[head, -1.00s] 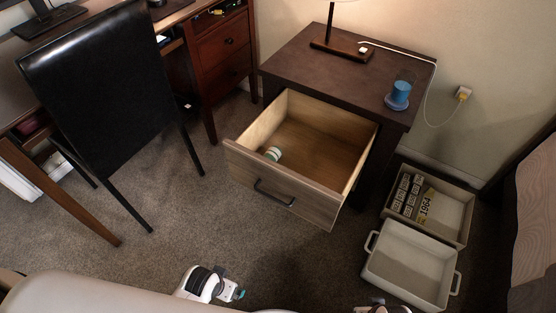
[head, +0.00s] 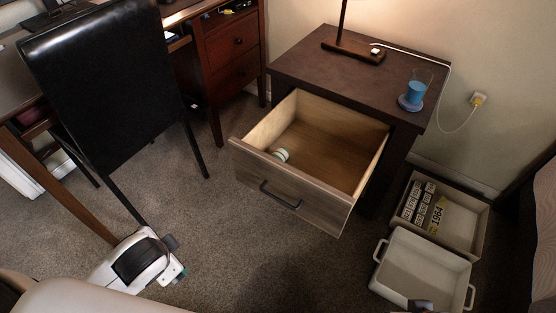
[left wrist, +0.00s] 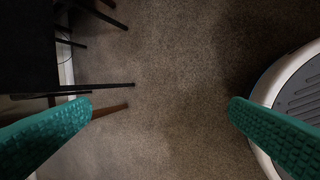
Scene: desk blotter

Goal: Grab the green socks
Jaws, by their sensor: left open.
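A small white and pale green roll (head: 281,155), the only thing here that could be the green socks, lies in the open drawer (head: 345,213) near its front left corner. The drawer front partly hides it. My left gripper (head: 180,274) is low at the bottom left of the head view, over the carpet and well short of the drawer. In the left wrist view its teal fingers (left wrist: 162,104) are wide apart with only carpet between them. A dark grey part, probably of my right arm, shows at the bottom right; its fingers are out of view.
The nightstand (head: 300,67) carries a lamp and a blue candle (head: 415,92) on a coaster. A white handled tray (head: 400,265) and a box (head: 462,217) stand right of the drawer. A black chair (head: 100,95) stands left. Carpet before the drawer is clear.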

